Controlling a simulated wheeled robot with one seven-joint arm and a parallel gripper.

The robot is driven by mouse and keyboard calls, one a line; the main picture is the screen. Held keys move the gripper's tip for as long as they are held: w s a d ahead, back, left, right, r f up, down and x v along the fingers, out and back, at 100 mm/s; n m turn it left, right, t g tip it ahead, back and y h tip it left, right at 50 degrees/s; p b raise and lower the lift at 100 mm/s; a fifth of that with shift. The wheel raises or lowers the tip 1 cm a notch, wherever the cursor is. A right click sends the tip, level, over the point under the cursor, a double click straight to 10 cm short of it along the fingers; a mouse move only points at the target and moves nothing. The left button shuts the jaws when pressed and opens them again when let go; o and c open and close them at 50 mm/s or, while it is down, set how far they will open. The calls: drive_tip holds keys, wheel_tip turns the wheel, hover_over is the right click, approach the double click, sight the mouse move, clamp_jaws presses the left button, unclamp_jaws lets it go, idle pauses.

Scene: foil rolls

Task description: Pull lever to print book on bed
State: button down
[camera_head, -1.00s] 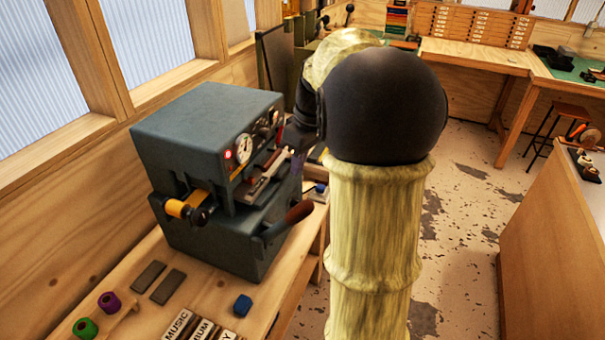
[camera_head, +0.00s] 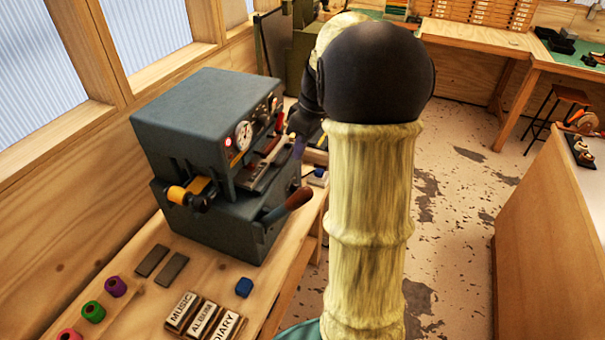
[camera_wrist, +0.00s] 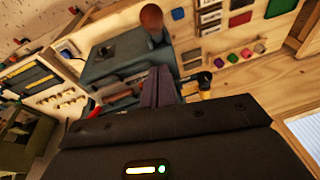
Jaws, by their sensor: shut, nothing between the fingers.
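The blue-grey press (camera_head: 205,115) stands on the wooden bench with a dial gauge on its front. Its lever (camera_head: 299,198) has a brown grip that sticks out low at the right of the front; in the wrist view the lever's round brown end (camera_wrist: 151,18) is at the top. A yellow foil roll (camera_head: 192,192) sits on the left side. My gripper (camera_head: 298,147) is shut and empty in front of the press, beyond and above the lever grip, apart from it. Its dark fingers show in the wrist view (camera_wrist: 157,85). The bed is partly hidden; I cannot make out the book.
Stamp blocks (camera_head: 205,318) marked MUSIC, ALBUM and DIARY, a blue block (camera_head: 243,287) and coloured rolls (camera_head: 93,311) lie on the near bench. Two grey bars (camera_head: 162,263) lie before the press. A wooden counter (camera_head: 553,235) stands right, past open floor.

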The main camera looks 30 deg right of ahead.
drive_tip(key=p+x, duration=0.1)
drive_tip(key=x, duration=0.3)
drive_tip(key=shift+a+f, duration=0.15)
drive_tip(key=shift+f, duration=0.1)
drive_tip(key=s+f, duration=0.1)
drive_tip(key=s+d+f+p, duration=0.1)
drive_tip(key=f, duration=0.1)
drive_tip(key=shift+f+p, duration=0.1)
drive_tip(key=shift+p, duration=0.2)
drive_tip(key=shift+f, duration=0.15)
drive_tip(key=shift+f+b, duration=0.2)
drive_tip(key=shift+b, duration=0.2)
